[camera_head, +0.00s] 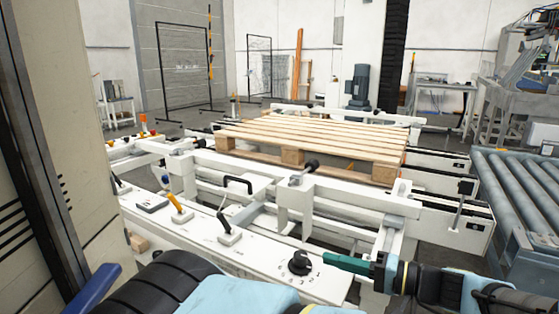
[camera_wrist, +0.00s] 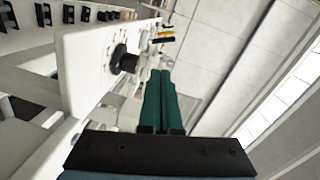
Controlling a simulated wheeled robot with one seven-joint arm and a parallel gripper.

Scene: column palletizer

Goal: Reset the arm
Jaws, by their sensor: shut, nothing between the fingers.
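My gripper (camera_head: 328,257) has green fingers and shows at the lower right of the head view, just right of a black rotary knob (camera_head: 300,263) on the white control panel (camera_head: 262,268). In the wrist view my gripper (camera_wrist: 161,72) has its two green fingers side by side, shut and empty. The knob (camera_wrist: 125,59) shows left of the fingertips there, on the white panel (camera_wrist: 85,60). The fingers look close to the knob but appear apart from it. My light-blue and black arm fills the bottom of the head view.
The panel also carries a yellow-handled lever (camera_head: 180,208) and a black-handled lever (camera_head: 227,228). A wooden pallet (camera_head: 310,138) rests on the white conveyor frame behind. A roller conveyor (camera_head: 520,190) stands at right. A beige column (camera_head: 75,120) stands at left.

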